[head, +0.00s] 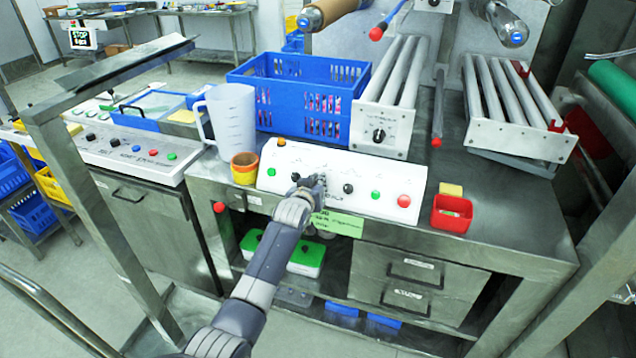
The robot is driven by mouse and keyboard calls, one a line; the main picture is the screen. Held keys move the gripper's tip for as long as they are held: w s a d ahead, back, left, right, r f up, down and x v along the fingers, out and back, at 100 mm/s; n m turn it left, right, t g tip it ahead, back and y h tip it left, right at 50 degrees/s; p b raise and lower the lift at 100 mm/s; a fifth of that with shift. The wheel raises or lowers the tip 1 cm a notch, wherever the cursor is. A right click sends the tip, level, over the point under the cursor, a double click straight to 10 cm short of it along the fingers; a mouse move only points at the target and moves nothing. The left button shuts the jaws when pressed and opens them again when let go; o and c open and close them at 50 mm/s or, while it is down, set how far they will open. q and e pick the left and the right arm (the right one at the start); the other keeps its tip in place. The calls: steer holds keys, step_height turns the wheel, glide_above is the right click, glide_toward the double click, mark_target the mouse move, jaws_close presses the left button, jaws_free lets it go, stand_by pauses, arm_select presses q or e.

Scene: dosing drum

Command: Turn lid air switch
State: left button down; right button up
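A white control panel (395,180) lies along the front of the steel bench. On it are an orange button (281,142), a green button (271,171), a black knob (348,188), a second green button (376,194) and a red button (404,200). Another small black part (295,177) shows just left of my gripper. The labels are too small to read, so I cannot tell which control is the lid air switch. My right gripper is out of view.
A yellow-red cup (244,168), a clear jug (232,120) and a blue crate (340,75) stand left of and behind the panel. A red box (452,213) is at its right. A roller unit with a black knob (379,135) stands behind. A green label (337,223) hangs below.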

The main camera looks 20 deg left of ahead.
arm_select(q)
steer(key=shift+w+r+n+y, duration=0.15)
steer(key=shift+n+y, duration=0.55)
steer(key=shift+n, duration=1.2)
steer(key=shift+r, duration=0.15)
steer(key=c, duration=1.8)
jaws_free()
steer(key=shift+o, duration=0.5)
steer(key=shift+f, duration=0.25)
steer(key=shift+r, duration=0.1)
step_height(320, 180, up, 10)
